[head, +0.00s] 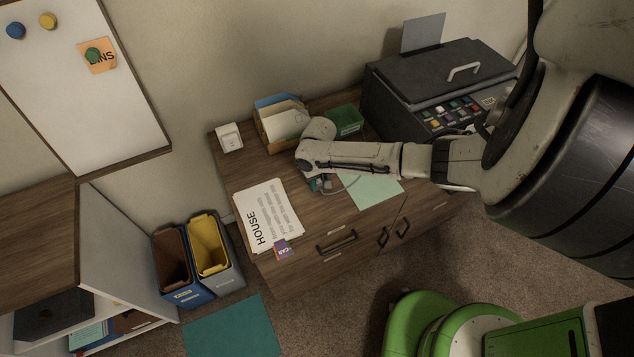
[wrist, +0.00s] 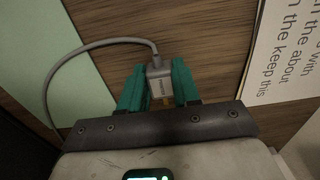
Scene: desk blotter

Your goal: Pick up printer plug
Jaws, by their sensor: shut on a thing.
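The printer plug (wrist: 160,83) is a light grey block with small print on it and a grey cable coming out of its far end. In the wrist view it sits between the two teal fingers of my gripper (wrist: 160,88), which are shut on it. The cable (wrist: 80,52) loops away to the left over a pale green sheet. In the head view my gripper (head: 319,184) is low over the desk (head: 330,215), between the papers and the green sheet. The plug is mostly hidden there by my arm. I cannot tell whether it touches the desk.
A HOUSE paper stack (head: 268,215) lies left of my gripper, and a pale green sheet (head: 372,189) lies right. Behind are a white wall socket box (head: 229,137), a letter holder (head: 280,122), a green tray (head: 345,121) and a dark printer (head: 430,80).

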